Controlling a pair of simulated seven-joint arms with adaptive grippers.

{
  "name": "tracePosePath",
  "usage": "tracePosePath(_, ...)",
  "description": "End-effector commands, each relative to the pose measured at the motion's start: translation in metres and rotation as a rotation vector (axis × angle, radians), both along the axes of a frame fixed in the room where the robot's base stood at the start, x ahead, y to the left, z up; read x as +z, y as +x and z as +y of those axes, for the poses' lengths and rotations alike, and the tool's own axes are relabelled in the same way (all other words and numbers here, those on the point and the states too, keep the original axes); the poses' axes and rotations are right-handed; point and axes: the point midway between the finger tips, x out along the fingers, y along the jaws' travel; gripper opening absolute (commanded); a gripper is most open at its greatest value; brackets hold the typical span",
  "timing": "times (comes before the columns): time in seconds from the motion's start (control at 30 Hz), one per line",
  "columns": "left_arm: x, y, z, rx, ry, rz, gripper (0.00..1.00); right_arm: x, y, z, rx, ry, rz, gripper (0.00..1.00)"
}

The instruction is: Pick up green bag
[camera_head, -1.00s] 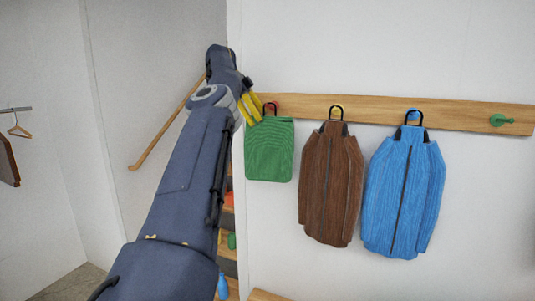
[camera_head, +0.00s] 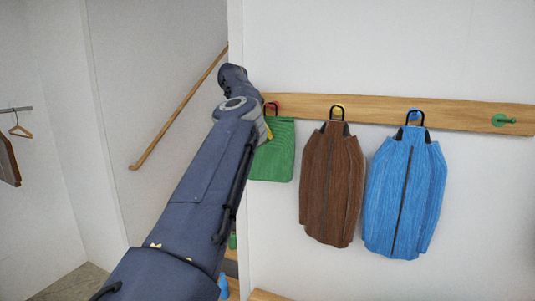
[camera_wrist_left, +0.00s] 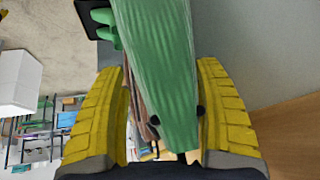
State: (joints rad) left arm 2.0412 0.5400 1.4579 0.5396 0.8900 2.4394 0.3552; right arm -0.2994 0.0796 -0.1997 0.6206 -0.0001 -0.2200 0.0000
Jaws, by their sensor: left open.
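The green bag (camera_head: 274,157) hangs from a peg at the left end of the wooden rail in the head view. My left arm covers its left side. In the left wrist view the green bag (camera_wrist_left: 160,65) lies between the two yellow fingers of my left gripper (camera_wrist_left: 162,105). The gripper is open, with a gap on the left side of the bag and the right finger close to it. I cannot tell whether that finger touches. In the head view only a small yellow part of the left gripper (camera_head: 268,133) shows beside the bag. My right gripper is not in view.
A brown bag (camera_head: 331,185) and a blue bag (camera_head: 405,195) hang to the right on the wooden rail (camera_head: 465,117). A green peg (camera_head: 500,120) at the right end is empty. A wooden handrail (camera_head: 180,103) runs along the left wall.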

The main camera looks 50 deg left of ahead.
Motion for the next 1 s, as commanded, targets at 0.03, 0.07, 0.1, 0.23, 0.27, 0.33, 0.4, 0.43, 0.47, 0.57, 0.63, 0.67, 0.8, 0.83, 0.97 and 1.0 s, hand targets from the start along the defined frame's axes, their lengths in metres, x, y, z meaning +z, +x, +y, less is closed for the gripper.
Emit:
tracePosePath(0.03, 0.0001, 0.0000, 0.0000, 0.000, 0.000, 0.000, 0.68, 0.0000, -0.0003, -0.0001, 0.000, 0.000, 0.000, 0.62)
tracePosePath(0.07, 0.0001, 0.0000, 0.0000, 0.000, 0.000, 0.000, 0.68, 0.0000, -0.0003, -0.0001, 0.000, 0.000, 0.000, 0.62)
tracePosePath(0.1, 0.0002, 0.0000, 0.0000, 0.000, 0.000, 0.000, 0.68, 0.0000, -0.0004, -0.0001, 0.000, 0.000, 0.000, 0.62)
tracePosePath(0.23, 0.0003, -0.0001, 0.0001, 0.000, 0.000, 0.000, 0.55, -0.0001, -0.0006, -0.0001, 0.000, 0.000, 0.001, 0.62)
tracePosePath(0.27, 0.0003, -0.0002, 0.0001, 0.000, 0.000, 0.000, 0.52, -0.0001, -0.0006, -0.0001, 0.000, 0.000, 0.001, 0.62)
tracePosePath(0.33, 0.0003, -0.0002, 0.0001, 0.000, 0.000, 0.000, 0.44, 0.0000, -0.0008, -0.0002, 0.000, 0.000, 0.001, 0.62)
tracePosePath(0.4, 0.0003, -0.0002, 0.0001, 0.000, 0.000, 0.000, 0.36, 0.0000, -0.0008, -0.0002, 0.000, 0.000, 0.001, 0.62)
tracePosePath(0.43, 0.0003, -0.0002, 0.0001, 0.000, 0.000, 0.000, 0.32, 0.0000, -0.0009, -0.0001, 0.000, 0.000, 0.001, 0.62)
tracePosePath(0.47, 0.0003, -0.0002, 0.0001, 0.000, 0.000, 0.000, 0.29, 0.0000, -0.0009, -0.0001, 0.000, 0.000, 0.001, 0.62)
tracePosePath(0.57, 0.0003, -0.0001, 0.0001, 0.000, 0.000, 0.000, 0.17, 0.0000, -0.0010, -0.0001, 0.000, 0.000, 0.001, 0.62)
tracePosePath(0.63, 0.0001, -0.0001, 0.0001, 0.000, 0.001, 0.001, 0.09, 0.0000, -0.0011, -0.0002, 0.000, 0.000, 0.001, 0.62)
tracePosePath(0.67, 0.0001, -0.0001, 0.0001, 0.000, 0.001, 0.001, 0.05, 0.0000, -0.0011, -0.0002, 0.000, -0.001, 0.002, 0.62)
tracePosePath(0.8, 0.0003, 0.0001, -0.0001, -0.001, 0.000, 0.000, 0.02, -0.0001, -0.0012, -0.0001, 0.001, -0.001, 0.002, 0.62)
tracePosePath(0.83, 0.0002, 0.0001, -0.0002, -0.001, 0.000, 0.000, 0.02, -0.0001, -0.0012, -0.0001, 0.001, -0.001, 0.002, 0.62)
tracePosePath(0.97, 0.0004, 0.0000, -0.0001, -0.001, 0.001, 0.001, 0.02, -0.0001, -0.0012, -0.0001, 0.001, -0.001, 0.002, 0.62)
tracePosePath(1.0, 0.0008, 0.0001, -0.0001, -0.001, 0.001, 0.001, 0.02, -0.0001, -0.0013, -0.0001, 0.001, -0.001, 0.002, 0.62)
